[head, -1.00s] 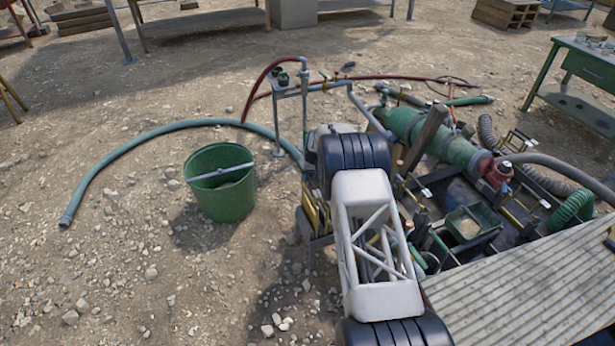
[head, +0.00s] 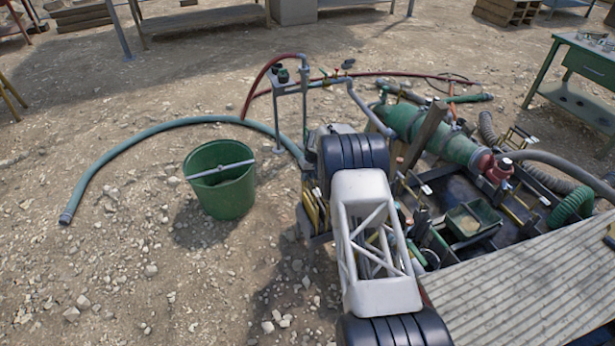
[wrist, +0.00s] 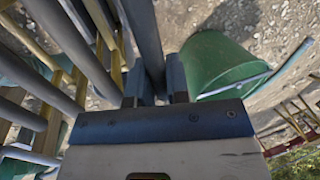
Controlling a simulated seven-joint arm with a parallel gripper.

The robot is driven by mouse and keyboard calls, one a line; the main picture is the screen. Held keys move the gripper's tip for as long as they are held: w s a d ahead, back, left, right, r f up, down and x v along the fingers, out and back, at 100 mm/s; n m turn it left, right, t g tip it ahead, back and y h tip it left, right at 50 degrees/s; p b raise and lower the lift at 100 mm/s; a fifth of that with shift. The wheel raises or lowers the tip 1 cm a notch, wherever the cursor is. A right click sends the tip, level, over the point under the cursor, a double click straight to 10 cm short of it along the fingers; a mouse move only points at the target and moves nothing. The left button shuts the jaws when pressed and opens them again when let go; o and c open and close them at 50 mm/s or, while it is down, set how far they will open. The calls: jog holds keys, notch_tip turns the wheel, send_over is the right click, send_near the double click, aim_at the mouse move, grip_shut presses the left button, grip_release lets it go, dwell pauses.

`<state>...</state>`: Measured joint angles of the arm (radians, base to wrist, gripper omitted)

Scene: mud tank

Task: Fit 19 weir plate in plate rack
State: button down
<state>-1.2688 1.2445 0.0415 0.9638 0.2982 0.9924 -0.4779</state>
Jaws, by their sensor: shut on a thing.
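My gripper (wrist: 158,84) is shut on a long grey piece (wrist: 143,35), seen nearly edge-on between the dark fingers in the wrist view; it appears to be the weir plate. It runs up and out of the picture, so its far end is not seen. Left of it, yellow slats and grey bars stand in a row (wrist: 62,80), apparently the plate rack; yellow slats (head: 313,213) also show beside my arm in the head view. Whether the held piece touches the rack or sits in a slot cannot be told. My arm hides the gripper in the head view.
A green bucket (head: 225,200) with a grey bar across it stands left of my arm and close by in the wrist view (wrist: 218,72). A teal hose (head: 110,155) curves over gravel. Right are a green pump (head: 430,135), a small tray (head: 472,222) and ribbed decking (head: 530,290).

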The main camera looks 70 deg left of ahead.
jog(key=shift+f, duration=0.55)
dwell(0.9)
jog(key=c, duration=1)
grip_release()
jog(key=shift+f, duration=0.1)
jog(key=shift+v, duration=4)
